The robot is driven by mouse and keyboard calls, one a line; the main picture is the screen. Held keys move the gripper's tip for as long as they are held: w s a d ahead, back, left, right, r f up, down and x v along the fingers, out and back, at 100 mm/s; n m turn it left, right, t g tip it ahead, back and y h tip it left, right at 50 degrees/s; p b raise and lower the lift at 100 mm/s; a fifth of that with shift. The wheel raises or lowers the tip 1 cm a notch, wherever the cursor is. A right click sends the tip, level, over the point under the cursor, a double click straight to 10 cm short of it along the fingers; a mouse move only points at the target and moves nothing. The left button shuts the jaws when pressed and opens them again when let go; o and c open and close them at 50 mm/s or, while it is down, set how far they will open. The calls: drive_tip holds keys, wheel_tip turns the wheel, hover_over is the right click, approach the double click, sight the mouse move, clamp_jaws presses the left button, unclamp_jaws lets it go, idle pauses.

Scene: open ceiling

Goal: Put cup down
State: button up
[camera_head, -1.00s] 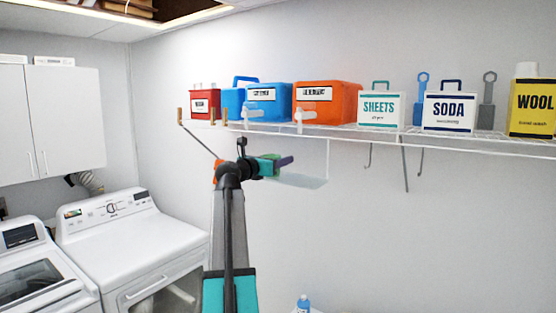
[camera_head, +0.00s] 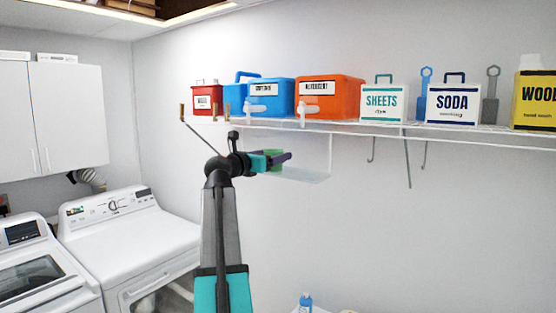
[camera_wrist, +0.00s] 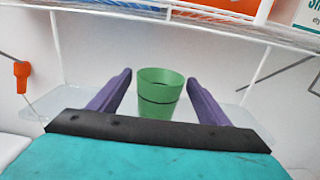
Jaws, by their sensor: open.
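A green cup (camera_wrist: 160,94) stands upright between the two purple fingers of my gripper (camera_wrist: 157,84) in the wrist view. The fingers are open, with a gap on each side of the cup. The cup's lower part runs down to the dark edge of my gripper, so its base is hidden. A clear hanging shelf (camera_wrist: 257,119) spreads out under and around the cup. In the head view, only a bit of the green cup (camera_head: 274,154) shows behind my gripper (camera_head: 283,159), over the clear shelf (camera_head: 302,175).
A white wire shelf (camera_head: 400,126) runs above, holding red, blue and orange dispensers (camera_head: 331,97) and several boxes. Hooks hang below it. White laundry machines (camera_head: 125,237) stand at left. An orange-handled item (camera_wrist: 21,77) hangs left in the wrist view.

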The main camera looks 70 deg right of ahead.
drive_tip(key=b+v, duration=0.2)
drive_tip(key=v, duration=0.5)
drive_tip(key=shift+a, duration=0.15)
drive_tip(key=shift+w+f, duration=0.1)
idle(0.5)
